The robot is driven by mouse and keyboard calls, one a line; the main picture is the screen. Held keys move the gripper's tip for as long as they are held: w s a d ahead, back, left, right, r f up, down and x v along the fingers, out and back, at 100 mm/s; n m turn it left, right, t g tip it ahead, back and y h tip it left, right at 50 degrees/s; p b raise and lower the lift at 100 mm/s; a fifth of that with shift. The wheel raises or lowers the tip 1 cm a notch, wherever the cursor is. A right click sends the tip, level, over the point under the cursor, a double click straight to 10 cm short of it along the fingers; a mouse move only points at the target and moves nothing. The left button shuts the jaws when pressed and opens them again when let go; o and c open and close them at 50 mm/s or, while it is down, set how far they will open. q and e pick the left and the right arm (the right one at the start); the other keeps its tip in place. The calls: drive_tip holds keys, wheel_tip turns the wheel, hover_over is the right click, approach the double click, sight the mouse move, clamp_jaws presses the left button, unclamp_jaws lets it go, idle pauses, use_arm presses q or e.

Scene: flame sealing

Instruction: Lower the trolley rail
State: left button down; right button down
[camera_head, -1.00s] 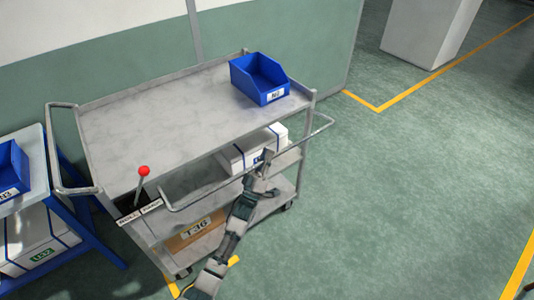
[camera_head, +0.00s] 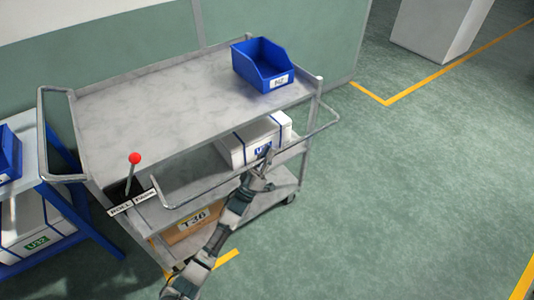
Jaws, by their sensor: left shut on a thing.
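A grey metal trolley (camera_head: 150,105) stands by the wall. Its rail (camera_head: 215,186), a U-shaped tube, runs along the near side, below the top shelf's level and out from the frame. My left gripper (camera_head: 268,158) is shut on the rail, right of its middle; the fingertips are small and partly hidden. My left arm reaches up to it from the bottom of the view. A lever with a red knob (camera_head: 134,158) stands upright at the trolley's left near corner, above a label plate marked ROLL (camera_head: 121,209). My right gripper is not in view.
A blue bin (camera_head: 262,68) sits on the top shelf. A white box with blue straps (camera_head: 250,142) and a cardboard box (camera_head: 185,230) are on lower shelves. A blue-framed bench (camera_head: 28,160) stands close at left. Open green floor (camera_head: 420,190) lies right.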

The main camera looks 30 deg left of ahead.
use_arm(q)
drive_tip(key=c, duration=1.4)
unclamp_jaws()
drive_tip(key=shift+d, duration=0.3)
drive_tip(key=shift+o, duration=1.3)
drive_tip(key=shift+w+d, duration=0.1)
drive_tip(key=v, duration=1.2)
drive_tip(key=shift+w+f, duration=0.1)
drive_tip(key=shift+f, duration=0.05)
